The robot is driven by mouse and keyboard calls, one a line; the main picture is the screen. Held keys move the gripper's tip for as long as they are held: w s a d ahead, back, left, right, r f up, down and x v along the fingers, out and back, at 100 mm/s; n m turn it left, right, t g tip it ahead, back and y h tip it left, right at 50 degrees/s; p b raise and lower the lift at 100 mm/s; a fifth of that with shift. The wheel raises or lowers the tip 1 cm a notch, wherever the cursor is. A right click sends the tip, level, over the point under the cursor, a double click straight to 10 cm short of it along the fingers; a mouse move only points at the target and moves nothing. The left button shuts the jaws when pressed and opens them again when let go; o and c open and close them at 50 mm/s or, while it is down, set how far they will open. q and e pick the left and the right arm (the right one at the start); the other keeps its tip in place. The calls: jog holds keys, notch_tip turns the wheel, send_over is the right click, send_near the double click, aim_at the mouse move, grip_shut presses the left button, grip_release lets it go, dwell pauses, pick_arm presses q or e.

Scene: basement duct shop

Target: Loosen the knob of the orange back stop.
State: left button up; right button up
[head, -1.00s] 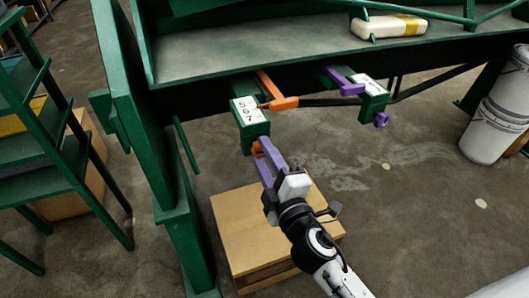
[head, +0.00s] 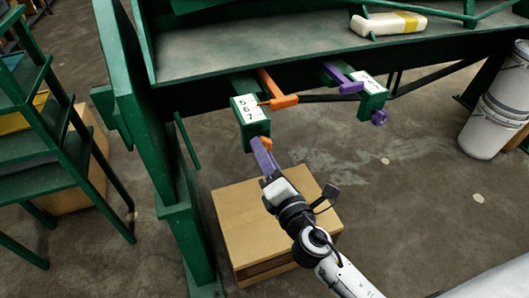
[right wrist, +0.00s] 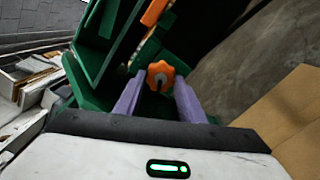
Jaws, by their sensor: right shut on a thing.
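The orange back stop (head: 283,102) has an orange arm on a green block with a white label reading 5, 6, 7 (head: 247,108). Its orange lobed knob (head: 266,143) sits low on the block, largely hidden behind my fingers in the head view. In the right wrist view the knob (right wrist: 160,76) shows whole, between my two purple fingers. My right gripper (head: 262,148) reaches up from below and is shut on the knob. It also shows in the right wrist view (right wrist: 159,88). My left gripper is not in view.
A second stop with a purple arm (head: 345,82) and purple knob (head: 380,118) is to the right. The green machine frame (head: 155,140) stands close on the left. A cardboard box (head: 250,215) is below my right gripper. White buckets (head: 490,125) stand at far right.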

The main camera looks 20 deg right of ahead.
jog(key=shift+n, duration=0.3)
jog(key=o, duration=1)
jog(key=shift+s, duration=0.1)
jog(key=s+b, duration=0.2)
jog(key=s, duration=0.8)
jog(key=shift+d, duration=0.15)
